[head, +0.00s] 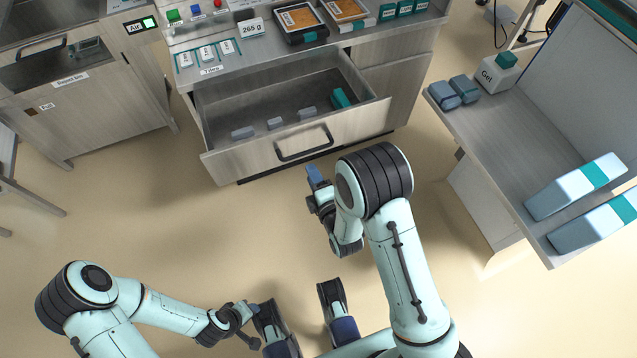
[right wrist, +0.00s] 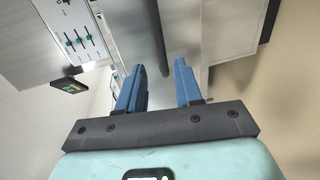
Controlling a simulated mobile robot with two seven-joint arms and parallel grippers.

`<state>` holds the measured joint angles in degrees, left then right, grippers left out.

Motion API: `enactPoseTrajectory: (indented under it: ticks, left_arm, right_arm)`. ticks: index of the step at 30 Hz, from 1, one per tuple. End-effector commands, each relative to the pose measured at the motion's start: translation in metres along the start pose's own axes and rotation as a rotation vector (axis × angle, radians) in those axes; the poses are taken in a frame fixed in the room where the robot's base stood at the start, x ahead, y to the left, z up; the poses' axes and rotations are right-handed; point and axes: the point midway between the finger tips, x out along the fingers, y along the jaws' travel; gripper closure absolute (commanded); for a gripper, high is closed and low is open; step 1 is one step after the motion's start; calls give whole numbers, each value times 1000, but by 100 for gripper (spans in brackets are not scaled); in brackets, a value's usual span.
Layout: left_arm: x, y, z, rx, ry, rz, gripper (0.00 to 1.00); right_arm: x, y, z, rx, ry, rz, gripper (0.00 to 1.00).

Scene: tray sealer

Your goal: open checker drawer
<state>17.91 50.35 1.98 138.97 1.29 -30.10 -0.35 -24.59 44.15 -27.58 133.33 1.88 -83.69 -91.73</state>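The checker drawer (head: 290,110) is a grey drawer below the counter in the head view. It is pulled out, with its inside showing. Its dark bar handle (head: 304,146) is on the front panel. My right gripper (head: 314,176) is just in front of the handle. In the right wrist view its two blue fingers (right wrist: 158,88) are apart with nothing held. A dark bar, which looks like the handle (right wrist: 159,35), shows beyond and between the fingertips. My left gripper (head: 243,310) is low in the head view, far from the drawer; its finger opening is unclear.
Several small grey blocks and a teal one (head: 340,98) lie in the drawer. The counter above holds labelled trays (head: 300,20) and a panel with buttons. A side table (head: 500,130) with boxes stands at right. Floor in front of the drawer is clear except for my arms.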

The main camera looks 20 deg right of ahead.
Motion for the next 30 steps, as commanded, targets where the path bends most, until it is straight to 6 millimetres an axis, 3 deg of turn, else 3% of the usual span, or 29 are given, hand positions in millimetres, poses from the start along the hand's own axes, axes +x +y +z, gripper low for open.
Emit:
enactPoseTrajectory:
  ticks: [3,9,26,30]
  left_arm:
    - [-3,1,4,1,-13,1,57]
    - [-5,2,7,2,-21,1,57]
    - [-5,2,7,1,-20,1,57]
    - [-5,1,7,1,-20,1,57]
  right_arm:
    - [-20,0,0,0,0,-2,65]
    - [-34,0,0,-1,-1,0,65]
    - [-35,0,0,1,0,-1,65]
    - [-36,-22,7,96,-18,-76,65]
